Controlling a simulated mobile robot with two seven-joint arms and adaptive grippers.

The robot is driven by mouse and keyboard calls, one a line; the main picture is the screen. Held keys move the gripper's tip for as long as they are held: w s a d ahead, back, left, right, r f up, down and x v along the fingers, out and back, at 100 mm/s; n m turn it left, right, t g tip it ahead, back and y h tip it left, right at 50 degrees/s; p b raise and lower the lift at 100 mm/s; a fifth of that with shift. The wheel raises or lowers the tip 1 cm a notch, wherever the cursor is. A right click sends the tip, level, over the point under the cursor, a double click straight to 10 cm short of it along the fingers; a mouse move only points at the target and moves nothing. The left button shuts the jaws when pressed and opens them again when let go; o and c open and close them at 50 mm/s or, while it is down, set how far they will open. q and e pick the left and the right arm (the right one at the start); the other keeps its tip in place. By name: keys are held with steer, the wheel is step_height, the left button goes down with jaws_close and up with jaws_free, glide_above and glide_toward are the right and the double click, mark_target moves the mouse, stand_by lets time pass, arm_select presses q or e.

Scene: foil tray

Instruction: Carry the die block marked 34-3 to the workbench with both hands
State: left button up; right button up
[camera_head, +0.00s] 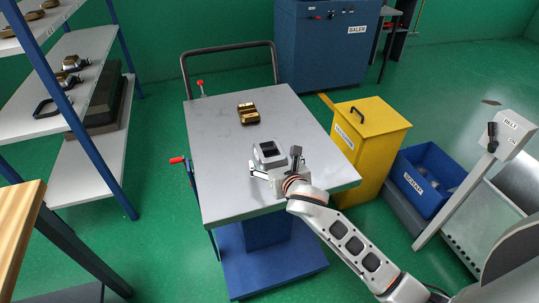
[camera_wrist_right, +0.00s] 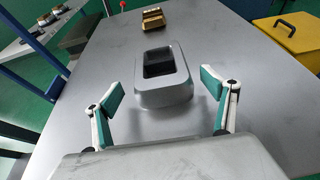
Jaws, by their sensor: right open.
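A grey block with a dark square opening (camera_head: 258,150) lies on the grey top of a blue lift table (camera_head: 215,160). It also shows in the right wrist view (camera_wrist_right: 163,98). A brass-coloured block (camera_head: 248,113) lies farther back on the same top. I can read no 34-3 mark on either block. My right gripper (camera_head: 277,167) is open at the near side of the grey block, its fingers apart and nothing between the tips that I can see held. A wooden top (camera_head: 20,232), perhaps the workbench, shows at the left edge. My left gripper is out of view.
A shelf rack with blue posts (camera_head: 92,155) holds several dies at the left. A yellow lidded bin (camera_head: 376,135) stands close to the table's right side, with a blue scrap bin (camera_head: 428,178) beyond. The baler (camera_head: 325,45) is behind. Green floor is free between rack and table.

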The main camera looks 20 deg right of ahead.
mark_target(270, 154)
steer(key=shift+x, duration=1.9)
steer(key=shift+d, duration=0.15)
steer(key=c, duration=1.7)
steer(key=shift+r, duration=0.2)
steer(key=c, duration=0.4)
steer(key=shift+r, duration=0.1)
